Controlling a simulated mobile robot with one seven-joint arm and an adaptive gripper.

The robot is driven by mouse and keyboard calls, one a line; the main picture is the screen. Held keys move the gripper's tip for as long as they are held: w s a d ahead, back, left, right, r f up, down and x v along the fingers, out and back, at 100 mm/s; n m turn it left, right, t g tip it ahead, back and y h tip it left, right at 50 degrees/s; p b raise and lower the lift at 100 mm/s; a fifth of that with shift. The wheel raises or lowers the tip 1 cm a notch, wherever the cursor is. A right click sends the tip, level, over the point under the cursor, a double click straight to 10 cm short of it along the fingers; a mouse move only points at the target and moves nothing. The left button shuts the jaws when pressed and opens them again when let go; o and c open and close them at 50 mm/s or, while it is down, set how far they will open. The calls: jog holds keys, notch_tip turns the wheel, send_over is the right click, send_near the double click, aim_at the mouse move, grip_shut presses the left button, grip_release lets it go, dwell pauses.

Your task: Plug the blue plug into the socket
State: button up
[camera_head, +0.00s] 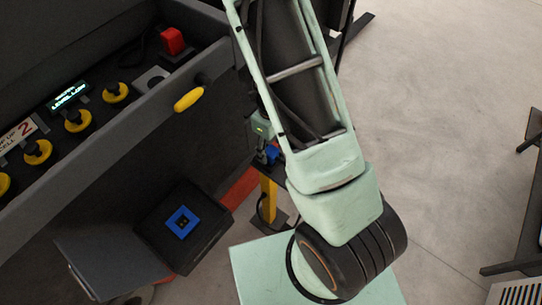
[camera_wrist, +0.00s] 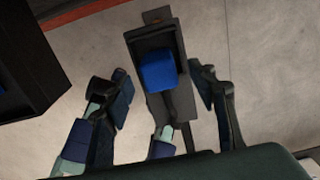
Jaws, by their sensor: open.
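The blue plug (camera_wrist: 157,71) sits in a dark holder (camera_wrist: 152,42) in the wrist view. A small part of it shows in the head view (camera_head: 271,154), beside my arm. My gripper (camera_wrist: 160,80) is open, with one finger on each side of the plug and visible gaps between. Whether the fingers are level with the plug in depth, I cannot tell. The socket is a blue square frame (camera_head: 182,222) on top of a dark box (camera_head: 211,236), left of the holder in the head view.
A dark control panel (camera_head: 140,130) with yellow knobs, a red button (camera_head: 172,40) and a yellow handle (camera_head: 189,99) stands at the upper left. A yellow post (camera_head: 268,195) stands below the plug. The floor at right is largely clear.

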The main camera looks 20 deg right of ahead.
aim_at(271, 150)
jog(key=shift+f+b, duration=0.3)
jog(key=shift+f, duration=1.3)
jog(key=shift+a, duration=0.1)
jog(key=c, duration=1.2)
jog(key=shift+o, duration=0.2)
jog(key=shift+r, duration=0.15)
